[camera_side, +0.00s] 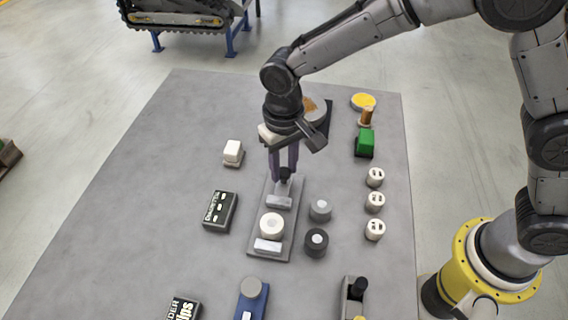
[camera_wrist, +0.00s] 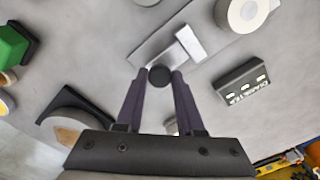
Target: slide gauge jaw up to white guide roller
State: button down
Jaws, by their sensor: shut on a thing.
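My gripper (camera_side: 285,172) points down over the far part of a grey gauge plate (camera_side: 284,240). Its purple fingers are shut on the dark knob (camera_wrist: 160,75) of the gauge jaw, with one finger on each side in the wrist view. The jaw's pale bar (camera_side: 279,202) lies across the plate just in front of the fingers. The white guide roller (camera_side: 271,225) stands on the plate nearer the camera, with a gap between it and the jaw. A white fixed block (camera_side: 267,246) sits just beyond the roller, at the plate's near end.
A black label box (camera_side: 220,211) lies left of the plate. A grey roller (camera_side: 320,210) and a black roller (camera_side: 316,242) stand close on its right. Several small white cylinders (camera_side: 375,201) line the right. A green block (camera_side: 365,143) is farther back. Open table lies at left.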

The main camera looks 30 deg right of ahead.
aim_at(280, 194)
jog(key=shift+s+a, duration=1.2)
jog(key=shift+a, duration=0.1)
jog(key=c, duration=0.5)
grip_release()
jog(key=shift+c, duration=0.2)
jog(key=shift+r, duration=0.1)
notch_tip(280, 194, up, 14)
jog(key=shift+f, duration=0.2)
